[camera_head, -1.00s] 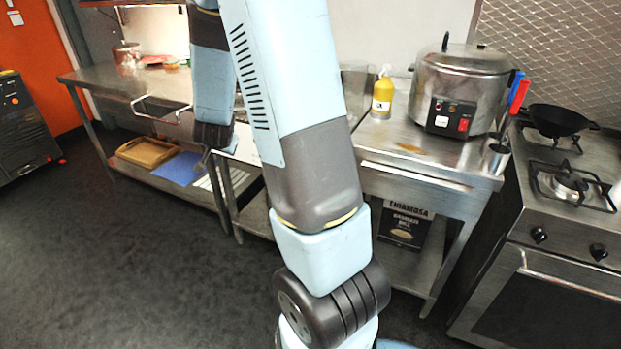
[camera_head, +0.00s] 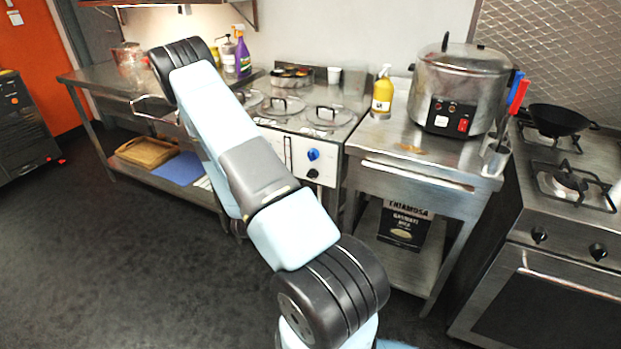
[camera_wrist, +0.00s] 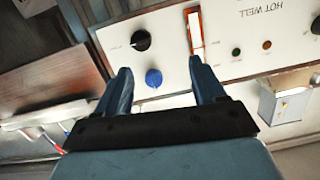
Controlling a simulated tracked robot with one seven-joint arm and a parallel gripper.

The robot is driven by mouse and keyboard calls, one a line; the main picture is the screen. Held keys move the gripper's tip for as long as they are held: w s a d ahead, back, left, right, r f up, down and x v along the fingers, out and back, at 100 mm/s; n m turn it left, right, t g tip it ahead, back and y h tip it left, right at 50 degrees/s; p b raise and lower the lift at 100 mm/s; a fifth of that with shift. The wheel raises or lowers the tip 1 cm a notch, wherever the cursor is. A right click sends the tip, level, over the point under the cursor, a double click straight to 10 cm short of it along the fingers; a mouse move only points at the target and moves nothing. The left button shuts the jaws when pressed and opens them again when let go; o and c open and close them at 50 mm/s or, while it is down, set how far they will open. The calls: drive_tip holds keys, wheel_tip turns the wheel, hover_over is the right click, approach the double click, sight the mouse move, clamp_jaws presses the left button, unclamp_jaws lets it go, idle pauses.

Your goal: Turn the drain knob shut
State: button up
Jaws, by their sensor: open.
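The hot well's white control panel (camera_wrist: 235,45) fills much of the wrist view. It carries a blue knob (camera_wrist: 153,77) and a black knob (camera_wrist: 140,40); I cannot read which one is the drain knob. In the head view the blue knob (camera_head: 313,154) sits above the black knob (camera_head: 313,174). My gripper (camera_wrist: 160,64) is open and empty, facing the panel. The blue knob appears between its fingers, nearer the left one; I see no contact. The black knob lies beyond the fingertips.
An orange-framed strip (camera_wrist: 195,30) and small indicator lamps are on the panel. A small metal box (camera_wrist: 283,103) stands out at the right. The hot well's top holds lidded pots (camera_head: 328,116). A steel counter with a rice cooker (camera_head: 460,90) adjoins it. The floor (camera_head: 130,260) is clear.

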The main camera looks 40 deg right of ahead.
sight(310, 177)
drive_tip(key=shift+n+h, duration=0.4)
drive_tip(key=shift+h, duration=0.5)
drive_tip(key=d, duration=0.4)
drive_tip(key=w+d+f, duration=0.1)
drive_tip(key=d, duration=0.4)
drive_tip(key=w+d+f, duration=0.1)
drive_tip(key=d, duration=0.3)
drive_tip(key=shift+d, duration=0.4)
drive_tip(key=shift+c, duration=0.4)
drive_tip(key=shift+w, duration=0.1)
drive_tip(key=c, duration=0.9)
drive_tip(key=shift+r, duration=0.1)
drive_tip(key=shift+c, duration=0.2)
